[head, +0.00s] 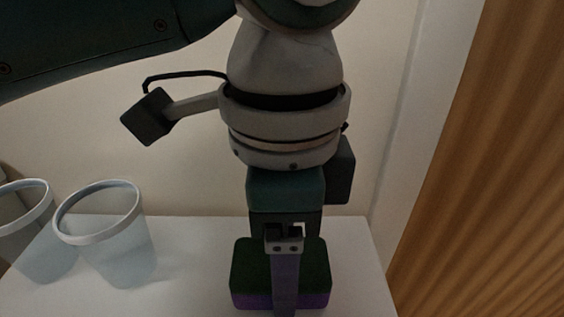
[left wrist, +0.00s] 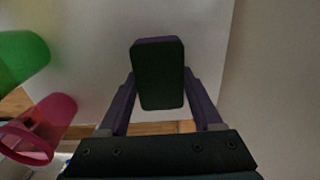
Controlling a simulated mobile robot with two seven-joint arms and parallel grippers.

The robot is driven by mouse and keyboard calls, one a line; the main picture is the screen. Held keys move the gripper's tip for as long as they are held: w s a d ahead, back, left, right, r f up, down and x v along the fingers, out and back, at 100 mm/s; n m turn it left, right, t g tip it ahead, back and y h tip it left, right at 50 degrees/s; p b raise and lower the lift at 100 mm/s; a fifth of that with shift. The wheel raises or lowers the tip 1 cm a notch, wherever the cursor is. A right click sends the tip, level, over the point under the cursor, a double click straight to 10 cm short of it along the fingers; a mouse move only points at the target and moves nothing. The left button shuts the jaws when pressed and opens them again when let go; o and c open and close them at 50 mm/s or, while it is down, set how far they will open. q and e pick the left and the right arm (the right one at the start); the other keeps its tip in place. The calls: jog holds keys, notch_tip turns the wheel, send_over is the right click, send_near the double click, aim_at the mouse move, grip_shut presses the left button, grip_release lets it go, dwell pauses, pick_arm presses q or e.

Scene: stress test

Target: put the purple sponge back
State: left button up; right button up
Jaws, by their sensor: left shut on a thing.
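The purple sponge (head: 249,267) has a dark green pad on top and a purple layer below. It is at the lower middle of the head view, over the white surface; I cannot tell whether it touches it. My left gripper (head: 285,285) comes down from above and is shut on the sponge, with one finger across its near face. In the left wrist view the sponge (left wrist: 159,80) sits between the two fingertips of the left gripper (left wrist: 160,88), dark green face towards the camera. My right gripper is not in view.
The left wrist view shows a green cup (left wrist: 20,58) and a pink cup (left wrist: 45,128). A brown slatted panel (head: 490,180) is at right.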

pick_arm(q)
jog(key=shift+f, duration=0.15)
jog(key=o, duration=1.2)
notch_tip(320, 180, up, 12)
jog(key=p, duration=0.3)
